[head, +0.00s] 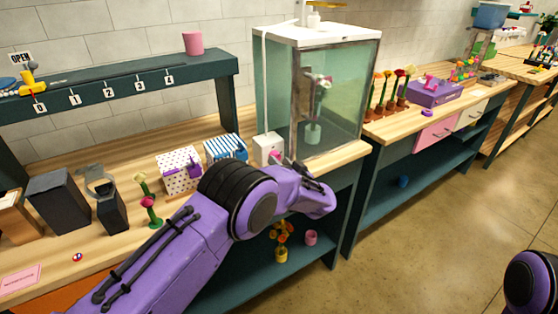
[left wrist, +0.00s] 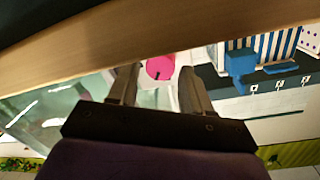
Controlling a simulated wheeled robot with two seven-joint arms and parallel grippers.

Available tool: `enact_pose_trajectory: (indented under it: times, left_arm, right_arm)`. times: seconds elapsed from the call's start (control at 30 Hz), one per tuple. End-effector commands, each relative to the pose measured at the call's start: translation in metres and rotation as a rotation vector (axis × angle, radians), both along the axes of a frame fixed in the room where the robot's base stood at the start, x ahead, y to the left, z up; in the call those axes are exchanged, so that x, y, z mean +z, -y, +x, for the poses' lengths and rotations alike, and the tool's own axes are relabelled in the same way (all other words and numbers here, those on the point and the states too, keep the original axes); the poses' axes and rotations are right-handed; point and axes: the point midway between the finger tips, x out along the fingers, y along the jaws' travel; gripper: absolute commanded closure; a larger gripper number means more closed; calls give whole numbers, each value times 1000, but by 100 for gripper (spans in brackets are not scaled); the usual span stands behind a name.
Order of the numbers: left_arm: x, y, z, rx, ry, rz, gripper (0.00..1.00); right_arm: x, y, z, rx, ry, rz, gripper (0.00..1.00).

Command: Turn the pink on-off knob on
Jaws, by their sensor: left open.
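The pink knob (head: 275,155) sits on a small white box (head: 265,145) at the lower front left corner of the glass cabinet (head: 325,95). My left arm reaches to it, and the left gripper (head: 287,160) is at the knob, its fingers mostly hidden by the wrist. In the left wrist view the pink knob (left wrist: 160,68) shows between the two fingertips of the open left gripper (left wrist: 158,85). I cannot tell whether either finger touches it. My right gripper is out of view.
The glass cabinet holds a flower in a vase (head: 313,130). A blue striped box (head: 225,148) and a white dotted box (head: 180,170) stand left of the knob. The wooden bench edge (left wrist: 150,45) runs close by the gripper.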

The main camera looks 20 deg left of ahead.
Motion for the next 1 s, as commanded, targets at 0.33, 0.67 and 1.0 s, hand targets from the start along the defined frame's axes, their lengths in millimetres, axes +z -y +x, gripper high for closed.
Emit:
enact_pose_trajectory:
  times: [0.33, 0.67, 1.0]
  left_arm:
    - [6, 58, -51, -1, -2, -1, 51]
    - [4, 68, -60, 0, -1, 0, 51]
    - [-115, 48, -80, -141, -124, -5, 51]
  right_arm:
    - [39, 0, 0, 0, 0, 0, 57]
    - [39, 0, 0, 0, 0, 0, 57]
    - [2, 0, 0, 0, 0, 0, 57]
